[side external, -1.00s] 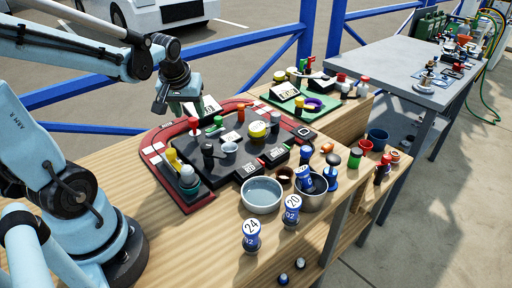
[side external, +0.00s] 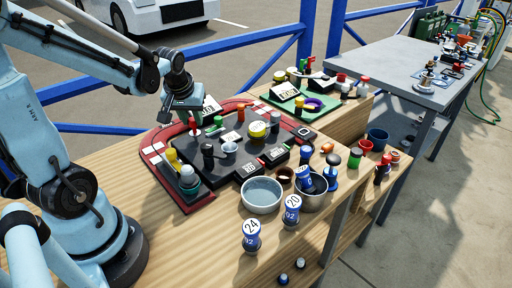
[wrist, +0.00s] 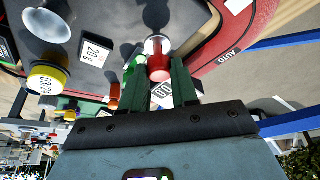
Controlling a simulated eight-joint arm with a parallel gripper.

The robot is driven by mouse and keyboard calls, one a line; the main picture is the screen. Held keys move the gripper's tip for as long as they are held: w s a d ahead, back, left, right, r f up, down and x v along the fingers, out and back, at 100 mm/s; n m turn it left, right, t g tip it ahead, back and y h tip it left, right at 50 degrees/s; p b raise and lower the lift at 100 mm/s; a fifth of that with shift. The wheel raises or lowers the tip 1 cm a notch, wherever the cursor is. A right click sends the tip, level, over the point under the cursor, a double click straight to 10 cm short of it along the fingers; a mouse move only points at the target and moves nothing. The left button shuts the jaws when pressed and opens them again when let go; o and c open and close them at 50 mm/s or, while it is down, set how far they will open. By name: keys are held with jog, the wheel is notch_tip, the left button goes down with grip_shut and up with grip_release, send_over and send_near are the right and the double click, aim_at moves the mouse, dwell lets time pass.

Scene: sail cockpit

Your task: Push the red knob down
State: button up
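The red knob (wrist: 158,68) is a small red cap on a shiny, pale stem. In the wrist view it lies between and just beyond the tips of my two green fingers. My gripper (wrist: 160,76) has a clear gap between the fingers and holds nothing I can see. Whether a finger touches the knob is not clear. In the side view my gripper (side external: 188,112) is low over the rear left of the dark panel (side external: 190,155), close to the red knob (side external: 192,124), which is small and partly hidden there.
A green knob (wrist: 133,60) is close beside the left finger. The panel has a red border (side external: 150,157). A grey bowl (side external: 261,194) stands in front of the panel.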

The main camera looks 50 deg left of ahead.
grip_shut()
jog(key=shift+f, duration=1.2)
jog(key=o, duration=0.9)
grip_release()
jog(key=shift+c, duration=0.2)
jog(key=shift+r, duration=0.1)
jog(key=v, duration=1.2)
jog(key=shift+d, duration=0.1)
